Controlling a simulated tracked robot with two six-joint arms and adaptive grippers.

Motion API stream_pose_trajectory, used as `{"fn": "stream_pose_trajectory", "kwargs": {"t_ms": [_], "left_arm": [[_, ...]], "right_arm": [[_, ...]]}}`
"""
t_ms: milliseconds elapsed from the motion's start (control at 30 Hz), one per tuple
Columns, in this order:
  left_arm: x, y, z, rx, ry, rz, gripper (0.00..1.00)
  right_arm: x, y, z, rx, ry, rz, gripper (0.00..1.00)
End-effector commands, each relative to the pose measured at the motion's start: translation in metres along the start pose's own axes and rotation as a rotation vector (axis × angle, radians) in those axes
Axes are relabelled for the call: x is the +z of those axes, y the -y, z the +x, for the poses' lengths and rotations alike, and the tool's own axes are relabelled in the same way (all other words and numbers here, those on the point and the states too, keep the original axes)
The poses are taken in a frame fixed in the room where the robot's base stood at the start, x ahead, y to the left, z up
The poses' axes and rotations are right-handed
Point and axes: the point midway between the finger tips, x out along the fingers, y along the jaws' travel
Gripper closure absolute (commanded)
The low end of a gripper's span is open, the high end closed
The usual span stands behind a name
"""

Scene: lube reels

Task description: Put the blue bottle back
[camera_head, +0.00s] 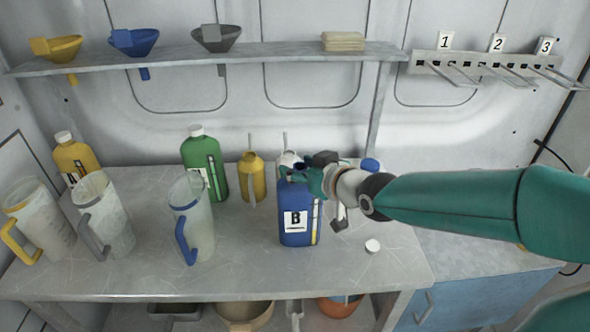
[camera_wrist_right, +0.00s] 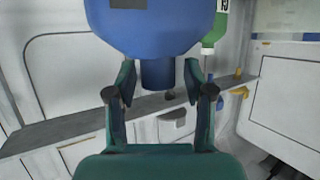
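The blue bottle (camera_head: 294,232), with a white label marked B, stands upright on the grey table, right of the middle. Its uncapped blue neck (camera_wrist_right: 157,75) shows in the right wrist view, where the bottle appears upside down. My right gripper (camera_head: 302,178) is at the bottle's top, reaching in from the right. In the right wrist view its two fingers (camera_wrist_right: 159,82) are on either side of the neck with a gap at each side, so it looks open. A white cap (camera_head: 372,246) lies on the table to the right of the bottle. My left gripper is not in view.
A yellow bottle (camera_head: 77,155), a green bottle (camera_head: 196,150) and a yellow oil can (camera_head: 251,178) stand at the back. Clear jugs (camera_head: 187,212) stand at front left. Funnels (camera_head: 133,40) sit on the shelf (camera_head: 200,60) above. The table's front middle is clear.

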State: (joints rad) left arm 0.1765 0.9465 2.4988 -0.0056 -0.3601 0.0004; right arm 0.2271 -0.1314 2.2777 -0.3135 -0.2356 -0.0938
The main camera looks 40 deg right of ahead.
Motion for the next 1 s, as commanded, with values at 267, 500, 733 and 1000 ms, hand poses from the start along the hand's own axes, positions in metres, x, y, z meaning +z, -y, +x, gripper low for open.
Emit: {"fn": "stream_pose_trajectory", "kwargs": {"t_ms": [267,500,733,1000], "left_arm": [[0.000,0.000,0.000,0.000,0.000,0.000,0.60],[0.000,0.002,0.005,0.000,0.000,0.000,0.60],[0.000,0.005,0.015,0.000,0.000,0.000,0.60],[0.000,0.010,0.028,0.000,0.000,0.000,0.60]], "right_arm": [[-0.001,0.000,-0.001,0.000,-0.002,0.000,0.47],[-0.001,0.000,-0.020,0.002,-0.006,-0.001,0.47],[-0.001,-0.003,-0.059,0.015,-0.010,0.013,0.47],[0.003,-0.010,-0.101,0.053,-0.002,0.020,0.47]]}}
